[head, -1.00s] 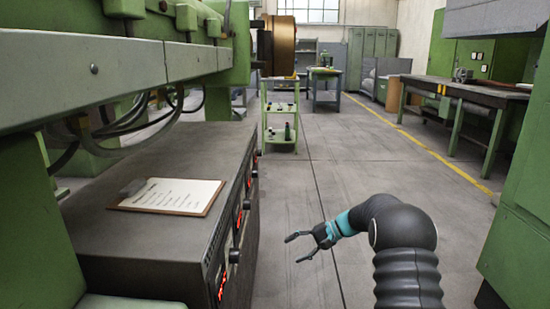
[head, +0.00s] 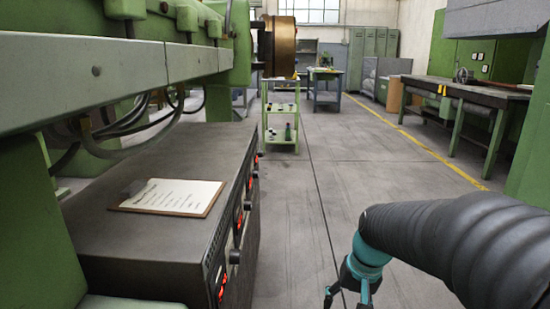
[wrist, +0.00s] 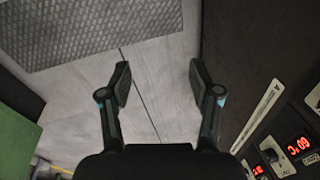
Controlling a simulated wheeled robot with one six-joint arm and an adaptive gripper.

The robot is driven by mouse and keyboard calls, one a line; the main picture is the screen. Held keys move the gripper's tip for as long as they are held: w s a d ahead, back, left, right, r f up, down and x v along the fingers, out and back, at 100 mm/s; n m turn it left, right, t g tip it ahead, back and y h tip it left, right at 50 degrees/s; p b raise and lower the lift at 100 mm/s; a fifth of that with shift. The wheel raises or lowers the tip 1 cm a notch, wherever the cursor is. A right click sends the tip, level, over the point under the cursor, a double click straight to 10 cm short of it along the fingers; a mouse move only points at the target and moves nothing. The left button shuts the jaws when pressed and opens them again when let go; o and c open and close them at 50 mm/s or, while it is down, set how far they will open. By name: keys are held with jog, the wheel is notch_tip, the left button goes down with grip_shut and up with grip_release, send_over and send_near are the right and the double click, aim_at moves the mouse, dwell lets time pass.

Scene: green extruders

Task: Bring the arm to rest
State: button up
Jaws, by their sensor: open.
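My gripper (wrist: 158,82) is open and empty in the wrist view, its two dark fingers spread over grey floor. In the head view my gripper (head: 348,296) hangs low at the bottom edge, right of the dark cabinet, and its fingertips are partly cut off by the frame. My dark arm, with a teal wrist, reaches in from the lower right. Nothing is between the fingers.
A dark cabinet (head: 150,240) with red displays stands at left, bearing a clipboard (head: 170,196). A green trolley (head: 281,128) stands farther back. A workbench (head: 470,92) is at right. Grey floor lies clear in the middle.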

jog(key=s+r+n+t+h, duration=0.2)
jog(key=s+r+t, duration=0.2)
jog(key=s, duration=1)
jog(key=shift+s+d+r+t, duration=0.2)
jog(key=shift+d+r+t, duration=0.15)
jog(key=shift+r, duration=1.4)
